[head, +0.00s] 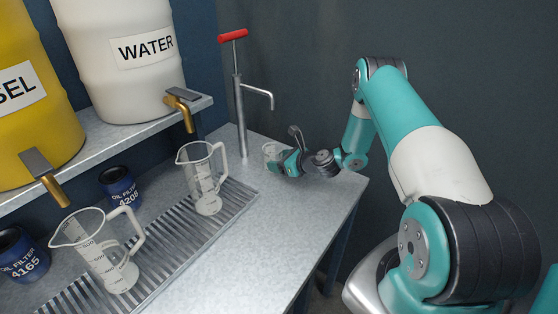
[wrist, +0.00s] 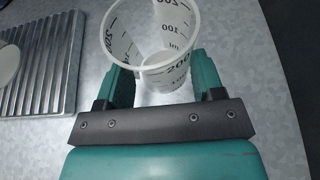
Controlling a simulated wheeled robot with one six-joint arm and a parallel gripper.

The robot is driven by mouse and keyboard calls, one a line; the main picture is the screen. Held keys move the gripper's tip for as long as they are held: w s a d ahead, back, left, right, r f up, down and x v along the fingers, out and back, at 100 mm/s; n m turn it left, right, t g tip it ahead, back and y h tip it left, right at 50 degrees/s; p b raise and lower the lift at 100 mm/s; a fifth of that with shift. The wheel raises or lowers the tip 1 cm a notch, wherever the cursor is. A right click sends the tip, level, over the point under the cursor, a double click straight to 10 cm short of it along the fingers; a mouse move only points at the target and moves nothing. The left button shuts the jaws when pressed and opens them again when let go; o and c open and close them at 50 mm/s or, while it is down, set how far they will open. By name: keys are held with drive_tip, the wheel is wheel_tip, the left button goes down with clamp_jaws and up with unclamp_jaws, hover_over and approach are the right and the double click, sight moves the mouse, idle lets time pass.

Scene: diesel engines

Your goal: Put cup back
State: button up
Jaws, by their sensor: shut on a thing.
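The cup is a clear measuring cup with dark graduation marks; it shows large in the wrist view (wrist: 152,42). In the head view the cup (head: 271,150) is small and partly hidden by my gripper (head: 284,161), at the far right part of the metal bench. My gripper is shut on the cup, with one green finger on each side of it in the wrist view (wrist: 160,78). The cup looks empty. It is low over the bench top; I cannot tell whether its base touches.
Two clear jugs (head: 205,180) (head: 103,258) stand on a slatted drain grate (head: 190,238). A red-handled pump (head: 239,95) rises behind, left of my gripper. Blue oil filters (head: 120,187) stand at the left, below the shelf with a water barrel (head: 125,62). The bench front right is clear.

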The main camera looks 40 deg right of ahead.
drive_tip(key=shift+f, duration=0.15)
drive_tip(key=o, duration=1)
